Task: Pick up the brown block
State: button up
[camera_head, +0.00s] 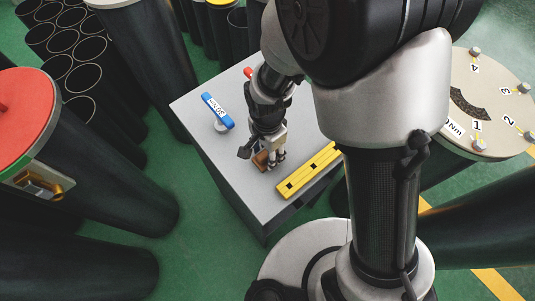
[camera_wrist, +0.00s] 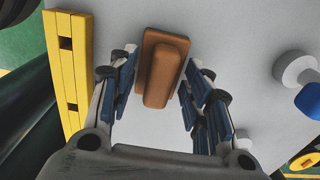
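The brown block (camera_wrist: 163,70) has a wide base with a narrower raised bar on it, and lies on the grey table top (camera_head: 197,103). In the wrist view it sits between the fingers of my gripper (camera_wrist: 158,83), near their tips. The fingers are apart, with a visible gap on each side of the raised bar. In the head view my gripper (camera_head: 268,157) points down at the table, and the brown block (camera_head: 261,160) shows partly behind the fingers.
A yellow slotted bar (camera_head: 308,171) lies on the table beside my gripper. A blue-handled piece (camera_head: 217,110) stands on the table at the left, and a red piece (camera_head: 248,72) is farther back. Black cylinders surround the table, one with a red top (camera_head: 22,110).

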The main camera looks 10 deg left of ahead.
grip_shut()
dwell(0.3)
jog(key=shift+r, duration=0.1)
notch_tip(320, 180, up, 20)
jog(key=p, duration=0.4)
jog(key=c, duration=0.5)
grip_release()
jog(key=shift+c, duration=0.2)
jog(key=c, duration=0.4)
